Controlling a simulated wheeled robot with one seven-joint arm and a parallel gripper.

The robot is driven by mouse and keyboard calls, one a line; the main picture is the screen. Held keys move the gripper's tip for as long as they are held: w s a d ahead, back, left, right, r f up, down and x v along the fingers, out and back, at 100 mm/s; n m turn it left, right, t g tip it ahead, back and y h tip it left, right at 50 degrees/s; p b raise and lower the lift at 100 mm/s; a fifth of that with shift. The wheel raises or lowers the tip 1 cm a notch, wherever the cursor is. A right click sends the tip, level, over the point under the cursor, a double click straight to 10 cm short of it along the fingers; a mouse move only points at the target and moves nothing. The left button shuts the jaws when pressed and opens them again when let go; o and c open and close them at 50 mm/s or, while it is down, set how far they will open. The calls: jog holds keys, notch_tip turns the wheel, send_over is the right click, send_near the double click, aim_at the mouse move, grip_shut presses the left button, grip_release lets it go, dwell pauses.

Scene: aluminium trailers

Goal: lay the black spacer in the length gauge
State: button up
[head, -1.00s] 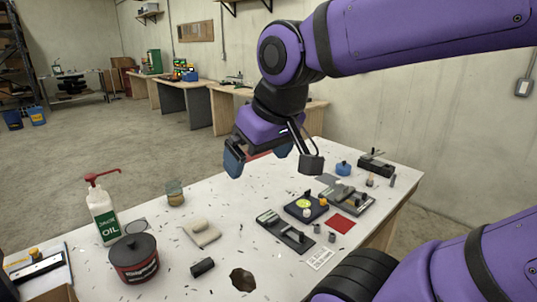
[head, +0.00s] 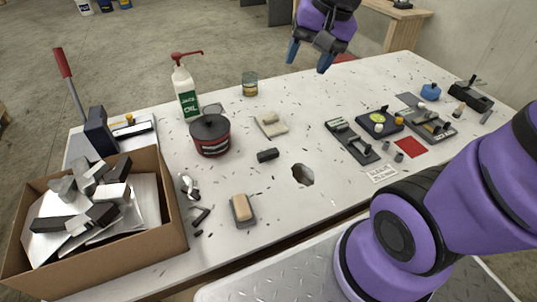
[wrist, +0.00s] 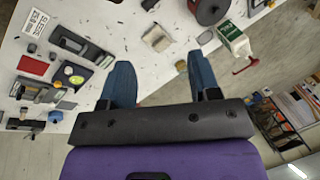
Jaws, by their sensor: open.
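I cannot tell for sure which fixture is the gauge. My gripper (head: 308,58) is open and empty, above the table's far edge, away from both. Its two blue fingers stand apart in the wrist view (wrist: 162,85).
A red-black can (head: 210,137), an oil bottle (head: 188,95) and a cardboard box (head: 110,262) of metal offcuts stand left. More fixtures (head: 433,125) and a red square (head: 410,147) lie right. Clear table surrounds the dark block.

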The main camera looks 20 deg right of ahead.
jog(key=w+f+m+g+y, duration=0.1)
jog(key=w+f+m+g, duration=0.1)
jog(key=w+f+m, duration=0.65)
jog(key=m+g+y, duration=0.1)
jog(key=m, duration=0.3)
send_near(266, 153)
jog(key=x, duration=0.3)
jog(key=shift+s+a+f, duration=0.25)
jog(key=shift+s+f, duration=0.05)
jog(key=shift+s, duration=0.05)
jog(key=shift+w+x, duration=0.15)
jog(key=shift+x, duration=1.25)
jog(key=shift+w+x, duration=0.15)
jog(key=shift+x, duration=1.2)
grip_shut()
jog(key=shift+r, duration=0.1)
